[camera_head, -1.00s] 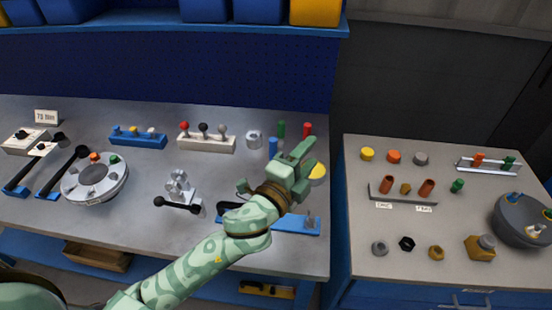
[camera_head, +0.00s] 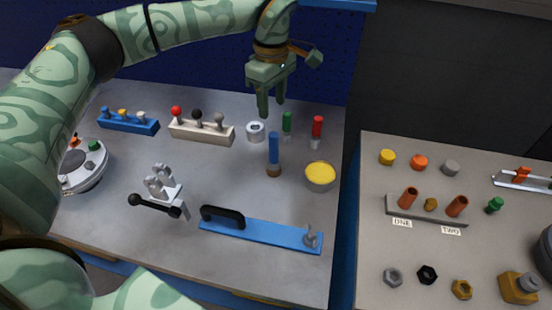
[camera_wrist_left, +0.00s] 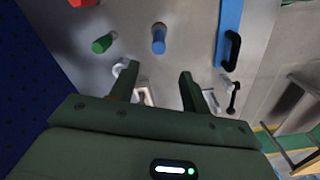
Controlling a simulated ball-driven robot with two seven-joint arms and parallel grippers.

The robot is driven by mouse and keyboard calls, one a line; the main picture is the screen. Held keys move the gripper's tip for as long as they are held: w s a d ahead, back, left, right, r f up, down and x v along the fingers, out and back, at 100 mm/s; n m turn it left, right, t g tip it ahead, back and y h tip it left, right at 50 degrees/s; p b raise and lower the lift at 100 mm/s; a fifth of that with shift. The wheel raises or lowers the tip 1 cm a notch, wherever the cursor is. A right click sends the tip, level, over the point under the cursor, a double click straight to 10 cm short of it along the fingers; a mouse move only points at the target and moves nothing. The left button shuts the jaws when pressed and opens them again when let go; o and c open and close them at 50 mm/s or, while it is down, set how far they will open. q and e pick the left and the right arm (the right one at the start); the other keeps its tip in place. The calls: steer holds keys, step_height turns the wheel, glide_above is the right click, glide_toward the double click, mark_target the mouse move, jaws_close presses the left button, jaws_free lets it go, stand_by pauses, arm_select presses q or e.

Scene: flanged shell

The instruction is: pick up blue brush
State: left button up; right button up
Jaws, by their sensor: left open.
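The blue brush (camera_head: 273,147) stands upright on the grey bench, blue handle up and a brownish end at the bottom. In the left wrist view the blue brush (camera_wrist_left: 158,40) is seen from above, beyond the gap between the fingers. My left gripper (camera_head: 271,105) is open and empty, pointing down above and behind the brush, apart from it. Its two fingers also show in the left wrist view (camera_wrist_left: 158,75). My right gripper is not in view.
A green brush (camera_head: 287,122), a red brush (camera_head: 317,128), a metal ring nut (camera_head: 256,131) and a yellow-topped cup (camera_head: 320,174) stand close around. A blue plate with a black handle (camera_head: 260,232) lies in front. A second table (camera_head: 375,240) stands at the right.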

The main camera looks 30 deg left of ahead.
mark_target(273, 144)
arm_select(q)
step_height(273, 144, down, 9)
steer(key=shift+d+f+b, duration=0.1)
steer(key=shift+b, duration=0.85)
steer(key=f+b, duration=0.1)
steer(key=f, duration=0.4)
steer(key=shift+w+b, duration=0.2)
steer(key=shift+b, duration=0.2)
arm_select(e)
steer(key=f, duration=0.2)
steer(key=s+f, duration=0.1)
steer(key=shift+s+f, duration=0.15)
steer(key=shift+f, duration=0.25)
arm_select(q)
steer(key=shift+r, duration=0.1)
jaws_close()
